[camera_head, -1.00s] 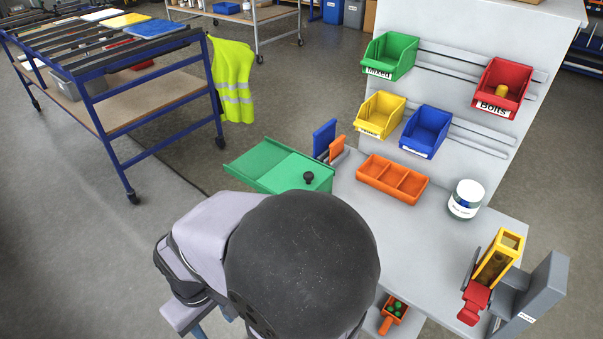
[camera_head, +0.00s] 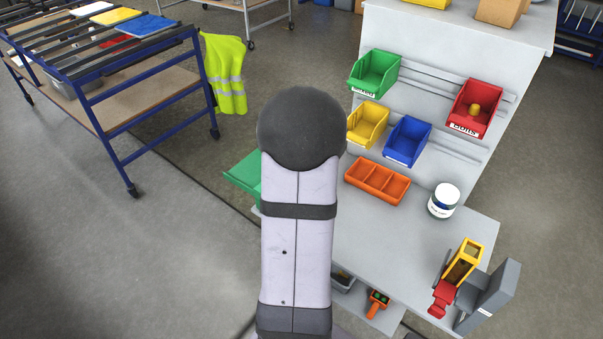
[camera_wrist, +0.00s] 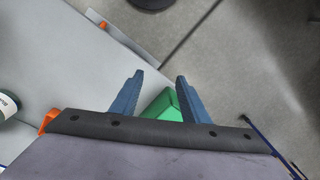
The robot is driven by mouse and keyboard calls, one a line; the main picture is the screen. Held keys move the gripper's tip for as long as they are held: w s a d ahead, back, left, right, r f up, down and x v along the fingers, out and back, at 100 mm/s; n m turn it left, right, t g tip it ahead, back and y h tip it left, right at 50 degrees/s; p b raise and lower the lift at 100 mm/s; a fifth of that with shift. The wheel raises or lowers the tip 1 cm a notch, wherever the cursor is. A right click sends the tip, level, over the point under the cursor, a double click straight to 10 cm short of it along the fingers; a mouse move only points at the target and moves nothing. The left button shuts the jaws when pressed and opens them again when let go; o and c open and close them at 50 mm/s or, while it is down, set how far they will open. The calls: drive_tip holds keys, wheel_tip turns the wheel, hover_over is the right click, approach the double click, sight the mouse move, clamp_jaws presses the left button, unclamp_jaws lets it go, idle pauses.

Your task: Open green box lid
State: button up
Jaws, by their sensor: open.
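The green box (camera_head: 243,178) is at the left end of the grey table in the head view. Only its left part shows; my arm hides the rest, including the lid's black knob. In the wrist view a green piece of the box (camera_wrist: 163,104) shows low between my fingers, partly hidden by the gripper body; I cannot tell whether it is lid or box. My gripper (camera_wrist: 160,76) is open, its two blue-grey fingers apart with nothing held between them. In the head view the gripper is hidden behind my arm.
An orange divided tray (camera_head: 377,180) and a white jar (camera_head: 444,201) stand on the table (camera_head: 400,240). Bins hang on the panel behind, including a blue bin (camera_head: 408,141). A yellow-and-red device (camera_head: 460,272) is at the right. A blue-framed cart (camera_head: 112,95) stands left.

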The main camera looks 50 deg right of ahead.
drive_tip(key=w+d+r+n+t+h, duration=0.2)
drive_tip(key=w+d+r, duration=0.3)
drive_tip(key=d, duration=0.5)
drive_tip(key=w+h, duration=0.1)
drive_tip(key=w, duration=0.1)
drive_tip(key=shift+w+d+r+n, duration=0.2)
drive_tip(key=shift+w+r+n, duration=0.1)
drive_tip(key=shift+p+x, duration=1)
drive_tip(key=shift+x, duration=2.65)
drive_tip(key=shift+w, duration=0.1)
